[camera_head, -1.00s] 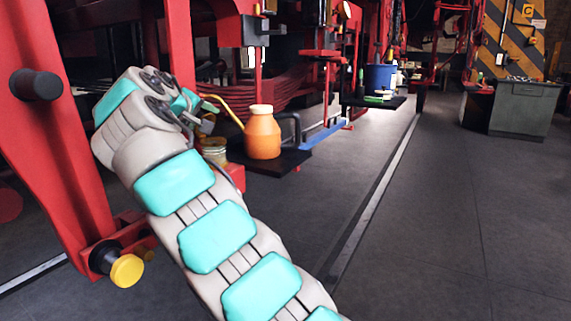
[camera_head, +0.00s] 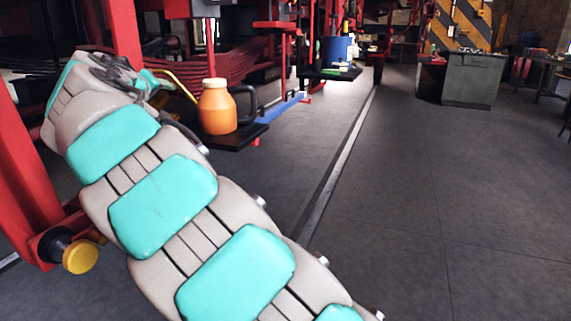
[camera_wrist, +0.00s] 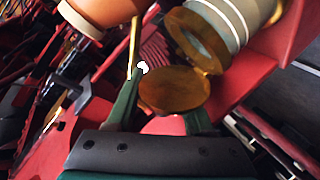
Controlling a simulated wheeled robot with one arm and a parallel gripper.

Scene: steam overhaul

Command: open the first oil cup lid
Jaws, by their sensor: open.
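In the wrist view a brass disc lid (camera_wrist: 173,92) sits beside a brass ring-shaped rim (camera_wrist: 197,42). The lid meets the rim near its upper right edge, and the rim's opening is exposed, so the lid appears swung open. The rim belongs to a pale banded cup body (camera_wrist: 232,15). My gripper (camera_wrist: 166,100) is open, with one green finger left of the lid and the other below its right side. I cannot tell whether either finger touches the lid. In the head view my gripper (camera_head: 155,82) is small and partly hidden by my arm; the cup is hidden there.
An orange bottle (camera_head: 217,108) stands on a dark shelf (camera_head: 240,138) right of my gripper; it also shows in the wrist view (camera_wrist: 100,10). Red machine frames (camera_head: 30,165) stand close on the left. A yellow-capped knob (camera_head: 80,257) juts out below.

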